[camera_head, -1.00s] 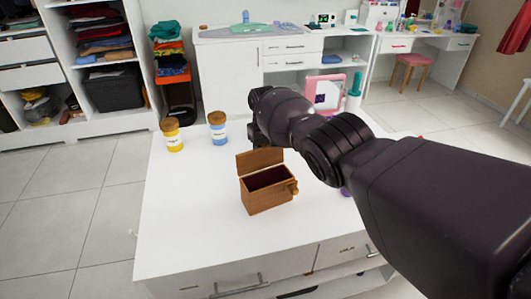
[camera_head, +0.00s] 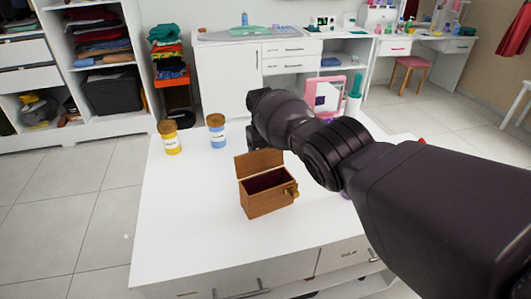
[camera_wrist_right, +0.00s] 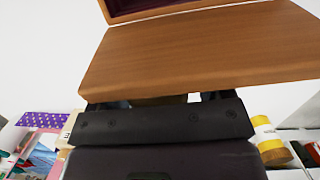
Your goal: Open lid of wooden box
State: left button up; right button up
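A brown wooden box (camera_head: 268,204) stands on the white table, with its lid (camera_head: 259,163) raised roughly upright at the back and its dark red inside showing. My right arm reaches in from the right, its wrist above and behind the lid. In the right wrist view the lid's brown outer face (camera_wrist_right: 200,50) spans the top, close in front of my right gripper (camera_wrist_right: 160,101). The lid largely hides the fingertips, so I cannot tell whether they are open or shut, or touching it. My left gripper is out of view.
A yellow jar (camera_head: 170,142) and a blue jar (camera_head: 217,135) with brown caps stand at the table's back left. A pink-framed mirror (camera_head: 325,95) is behind my arm. The white tabletop (camera_head: 185,220) left of the box is clear.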

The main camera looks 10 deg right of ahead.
jog(key=shift+r, duration=0.1)
notch_tip(320, 180, up, 11)
jog(key=w, duration=0.1)
jog(key=shift+w+a+f+p, duration=0.2)
jog(key=shift+w+p, duration=0.1)
jog(key=shift+w, duration=0.05)
dwell(0.4)
